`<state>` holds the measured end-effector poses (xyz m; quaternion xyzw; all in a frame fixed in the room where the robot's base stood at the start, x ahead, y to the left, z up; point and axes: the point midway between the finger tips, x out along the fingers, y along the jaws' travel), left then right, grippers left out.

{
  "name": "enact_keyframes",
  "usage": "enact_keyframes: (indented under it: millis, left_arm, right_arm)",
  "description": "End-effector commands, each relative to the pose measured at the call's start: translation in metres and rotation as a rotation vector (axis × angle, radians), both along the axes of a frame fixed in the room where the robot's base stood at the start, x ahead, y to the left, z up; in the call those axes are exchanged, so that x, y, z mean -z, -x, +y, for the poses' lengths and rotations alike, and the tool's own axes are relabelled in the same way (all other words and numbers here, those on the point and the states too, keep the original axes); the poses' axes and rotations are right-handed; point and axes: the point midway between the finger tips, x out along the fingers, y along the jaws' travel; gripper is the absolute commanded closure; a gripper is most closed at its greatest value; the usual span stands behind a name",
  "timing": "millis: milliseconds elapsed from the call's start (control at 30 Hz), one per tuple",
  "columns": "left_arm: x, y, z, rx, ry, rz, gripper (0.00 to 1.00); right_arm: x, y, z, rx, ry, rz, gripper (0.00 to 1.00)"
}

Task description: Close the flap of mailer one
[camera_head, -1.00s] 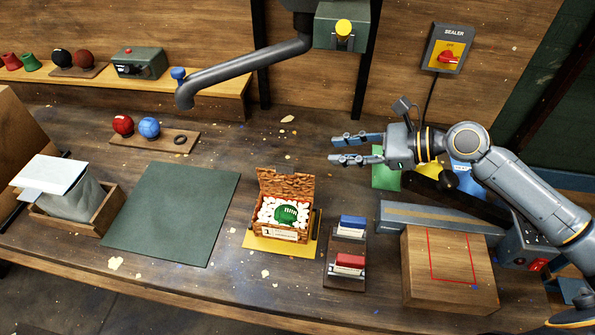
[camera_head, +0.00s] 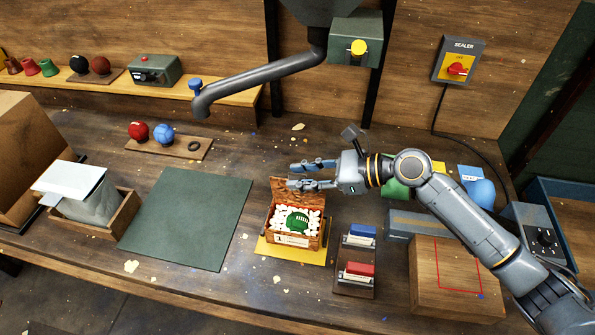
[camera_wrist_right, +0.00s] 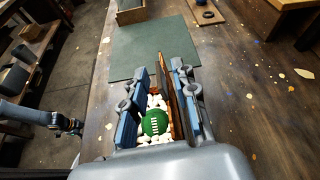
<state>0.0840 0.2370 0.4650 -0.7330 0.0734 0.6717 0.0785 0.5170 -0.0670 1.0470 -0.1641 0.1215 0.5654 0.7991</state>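Mailer one (camera_head: 292,241) is a small brown box with a "1" label, filled with white packing pieces around a green ball (camera_head: 298,221). Its flap (camera_head: 284,197) stands raised at the back edge. My right gripper (camera_head: 298,176) is open at the top of the flap, its fingers pointing left. In the right wrist view, the flap (camera_wrist_right: 167,88) stands edge-on between the spread fingers, close to the right-hand finger. The green ball (camera_wrist_right: 154,122) lies in the box, left of the flap. A blue-grey arm (camera_wrist_right: 40,117), probably my left, shows there; its fingers are unclear.
The mailer sits on a yellow pad (camera_head: 318,256). A holder with blue and red stamps (camera_head: 355,291) stands to its right, near a wooden block (camera_head: 452,270). A green mat (camera_head: 187,220) lies clear at left. A dark pipe (camera_head: 255,84) hangs behind.

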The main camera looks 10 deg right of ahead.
Motion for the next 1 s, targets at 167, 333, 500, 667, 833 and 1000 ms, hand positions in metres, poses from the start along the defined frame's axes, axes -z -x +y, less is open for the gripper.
enact_keyframes:
  millis: [167, 333, 500, 667, 833, 1000]
  left_arm:
    - [-0.0029, -0.0034, 0.0006, -0.002, -0.001, -0.005, 0.5]
    - [-0.0029, -0.0044, 0.0004, -0.002, 0.0, -0.007, 0.5]
    - [-0.0028, -0.0043, 0.0002, -0.001, 0.001, -0.007, 0.5]
    - [-0.0028, -0.0043, -0.0001, -0.001, 0.001, -0.007, 0.5]
    - [-0.0028, -0.0041, -0.0008, 0.0, 0.001, -0.007, 0.5]
    - [-0.0052, -0.0038, -0.002, 0.001, 0.002, -0.007, 0.5]
  right_arm:
    - [0.0038, -0.0039, 0.0103, -0.001, 0.001, -0.002, 0.72]
    - [0.005, -0.0044, 0.0112, 0.0, 0.002, -0.002, 0.72]
    - [0.005, -0.0043, 0.0109, 0.0, 0.002, -0.002, 0.84]
    - [0.0051, -0.0042, 0.0108, 0.0, 0.002, -0.002, 1.0]
    - [0.0051, -0.0042, 0.0108, 0.0, 0.001, -0.001, 1.0]
    - [0.0043, -0.0028, 0.0111, -0.001, 0.004, -0.009, 1.0]
